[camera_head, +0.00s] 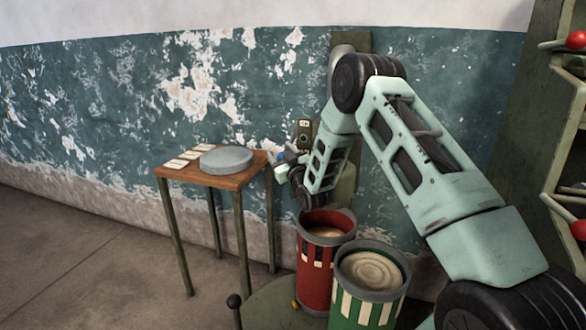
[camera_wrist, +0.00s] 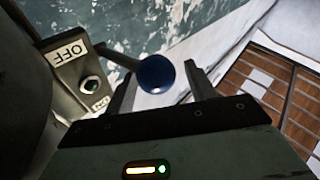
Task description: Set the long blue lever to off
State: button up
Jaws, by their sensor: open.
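The long blue lever ends in a round blue knob (camera_wrist: 156,74); its dark shaft runs left toward a plate (camera_wrist: 75,80) on the wall. The plate carries an upside-down OFF label, a green lamp and a second label, partly hidden, at its lower end. The shaft meets the plate side near the OFF label in this view; I cannot tell its exact setting. My gripper (camera_wrist: 160,88) is open, with the knob between or just beyond its fingertips; contact is unclear. In the head view the blue knob (camera_head: 281,156) shows small beside my gripper (camera_head: 280,168), left of the switch box (camera_head: 304,132).
A small wooden table (camera_head: 215,182) with a grey round lid (camera_head: 226,159) and several pale cards (camera_head: 184,160) stands left of my gripper. A red bin (camera_head: 311,268) and a green bin (camera_head: 367,308) stand below my arm. A rack (camera_head: 556,130) with red knobs is at the right.

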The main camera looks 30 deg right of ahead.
jog(key=b+v, duration=0.1)
jog(key=v, duration=1.5)
jog(key=shift+s+b, duration=0.25)
jog(key=shift+b, duration=0.15)
